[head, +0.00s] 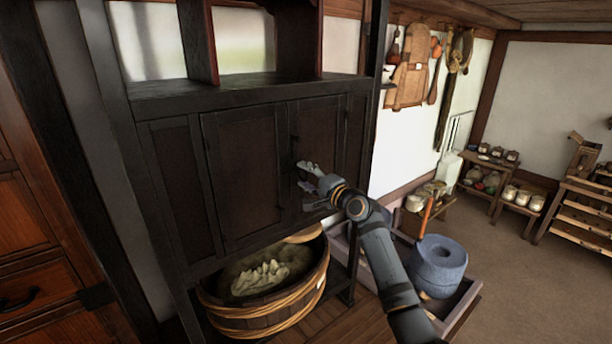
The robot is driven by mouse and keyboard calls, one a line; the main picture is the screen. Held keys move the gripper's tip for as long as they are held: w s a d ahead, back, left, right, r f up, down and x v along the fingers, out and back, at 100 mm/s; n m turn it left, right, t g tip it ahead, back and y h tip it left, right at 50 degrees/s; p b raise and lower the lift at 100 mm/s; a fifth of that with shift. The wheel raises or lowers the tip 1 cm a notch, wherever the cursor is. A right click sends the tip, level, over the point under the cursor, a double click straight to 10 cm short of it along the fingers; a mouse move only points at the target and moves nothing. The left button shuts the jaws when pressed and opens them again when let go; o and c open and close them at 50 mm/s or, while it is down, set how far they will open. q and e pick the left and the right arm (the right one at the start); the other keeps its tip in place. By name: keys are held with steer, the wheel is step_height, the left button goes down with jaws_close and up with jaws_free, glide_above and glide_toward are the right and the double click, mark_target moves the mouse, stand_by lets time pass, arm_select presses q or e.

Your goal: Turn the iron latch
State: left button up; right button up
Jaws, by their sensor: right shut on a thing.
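The dark wooden cabinet (240,170) has two panelled doors that look closed, meeting near the middle right. My right gripper (304,175) is at the seam of these doors, its fingers shut on the iron latch. The latch is small and dark against dark wood and mostly hidden by the fingers, so its angle cannot be told. My right arm reaches up to it from the lower right. My left gripper is not in view.
Below the cabinet stands a round wooden tub (265,290) with pale lumps in it. A grey stone quern (438,262) stands in a tray at the right, near my right arm. Low shelves with jars (522,197) stand farther back. The brown floor at the right is clear.

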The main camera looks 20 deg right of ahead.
steer(key=shift+m, duration=0.4)
steer(key=o, duration=1.2)
steer(key=shift+d, duration=0.1)
steer(key=shift+c, duration=0.2)
steer(key=shift+s+d, duration=0.1)
steer(key=shift+s, duration=0.2)
steer(key=v, duration=1.1)
steer(key=shift+s, duration=0.2)
